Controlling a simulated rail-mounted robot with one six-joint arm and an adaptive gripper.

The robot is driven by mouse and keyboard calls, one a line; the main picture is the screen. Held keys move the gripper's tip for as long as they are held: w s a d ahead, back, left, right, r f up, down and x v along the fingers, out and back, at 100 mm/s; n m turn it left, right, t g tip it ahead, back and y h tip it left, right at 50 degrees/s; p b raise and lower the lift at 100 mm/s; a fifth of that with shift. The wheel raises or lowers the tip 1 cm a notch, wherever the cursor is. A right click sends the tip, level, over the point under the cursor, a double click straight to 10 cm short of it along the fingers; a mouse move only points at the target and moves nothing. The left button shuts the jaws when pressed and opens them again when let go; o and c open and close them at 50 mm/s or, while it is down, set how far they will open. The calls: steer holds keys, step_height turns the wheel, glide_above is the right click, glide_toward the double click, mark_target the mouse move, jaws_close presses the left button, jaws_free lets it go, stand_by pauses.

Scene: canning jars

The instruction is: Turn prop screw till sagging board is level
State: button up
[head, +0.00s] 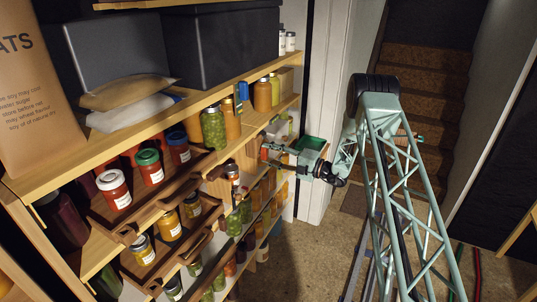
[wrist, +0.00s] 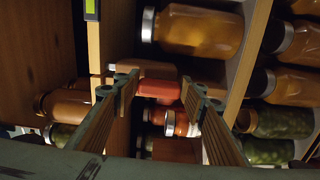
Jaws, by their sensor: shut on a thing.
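My gripper (head: 268,151) reaches left into the gap between two shelves in the head view, beside the shelf unit's right end. In the wrist view, the fingertips of my gripper (wrist: 160,90) stand either side of a red part (wrist: 158,89), which looks like the prop screw's knob. The jaws are shut on it; the contact itself is dim. A brown block sits just past the red part. A wooden shelf board (head: 190,106) runs along the shelf above the jars. Which board sags, and whether it is level, I cannot tell clearly.
Jars crowd the shelves around my gripper, including a green-filled jar (head: 213,130) and a red jar with a white lid (head: 114,188). A large amber jar (wrist: 200,32) lies close to the fingers. A small device with a lime-green face (wrist: 91,8) is nearby. Floor space (head: 300,265) is open below.

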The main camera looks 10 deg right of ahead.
stand_by(0.3)
steer(key=o, duration=0.9)
steer(key=shift+c, duration=0.2)
steer(key=shift+d, duration=0.1)
steer(key=v, duration=1.1)
steer(key=shift+s+d, duration=0.3)
